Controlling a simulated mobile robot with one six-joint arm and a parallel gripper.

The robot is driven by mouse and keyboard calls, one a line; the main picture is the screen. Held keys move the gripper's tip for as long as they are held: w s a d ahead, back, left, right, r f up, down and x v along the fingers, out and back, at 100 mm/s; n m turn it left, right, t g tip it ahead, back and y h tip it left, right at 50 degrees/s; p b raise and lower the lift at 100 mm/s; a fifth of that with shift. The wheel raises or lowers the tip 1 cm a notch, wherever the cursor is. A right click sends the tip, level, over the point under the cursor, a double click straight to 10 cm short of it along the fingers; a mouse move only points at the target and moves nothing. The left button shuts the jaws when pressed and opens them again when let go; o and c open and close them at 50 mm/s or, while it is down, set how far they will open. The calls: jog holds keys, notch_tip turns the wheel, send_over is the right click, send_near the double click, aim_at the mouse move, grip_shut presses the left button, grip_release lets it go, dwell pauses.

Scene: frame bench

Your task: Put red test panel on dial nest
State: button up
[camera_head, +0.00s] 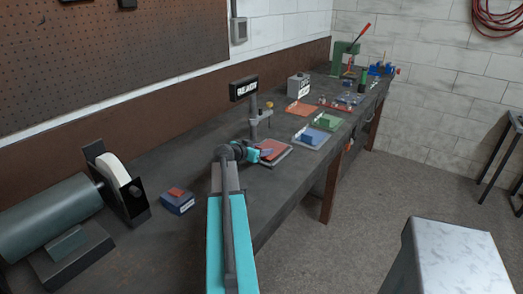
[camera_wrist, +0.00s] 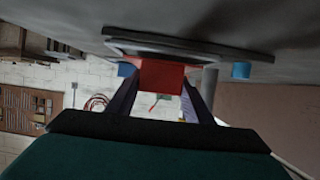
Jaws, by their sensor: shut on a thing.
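The red test panel (camera_head: 272,149) is at the dial nest, in front of the dark display post. In the wrist view the red panel (camera_wrist: 160,76) sits between the fingers of my gripper (camera_wrist: 160,90), which is shut on it. In the head view my gripper (camera_head: 261,154) reaches it from the left. The dial nest (camera_head: 286,156) is a grey plate under the panel; it also shows in the wrist view (camera_wrist: 222,52), with blue parts at both sides. I cannot tell whether the panel touches the nest.
A display post (camera_head: 254,118) stands right behind the nest. A blue block with a red top (camera_head: 177,201) and a bench grinder (camera_head: 115,185) are nearer, at left. Trays with a blue block (camera_head: 312,137) and a green block (camera_head: 327,122) lie farther along the bench.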

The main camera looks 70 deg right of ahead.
jog(key=shift+f, duration=0.2)
jog(key=shift+f, duration=0.1)
jog(key=o, duration=1.2)
jog(key=b+v, duration=0.2)
jog(key=v, duration=0.8)
jog(key=shift+a+r+b, duration=0.2)
jog(key=shift+a+b, duration=0.05)
jog(key=shift+b, duration=0.15)
jog(key=shift+v, duration=0.8)
jog(key=shift+d+r, duration=0.1)
jog(key=shift+r, duration=0.05)
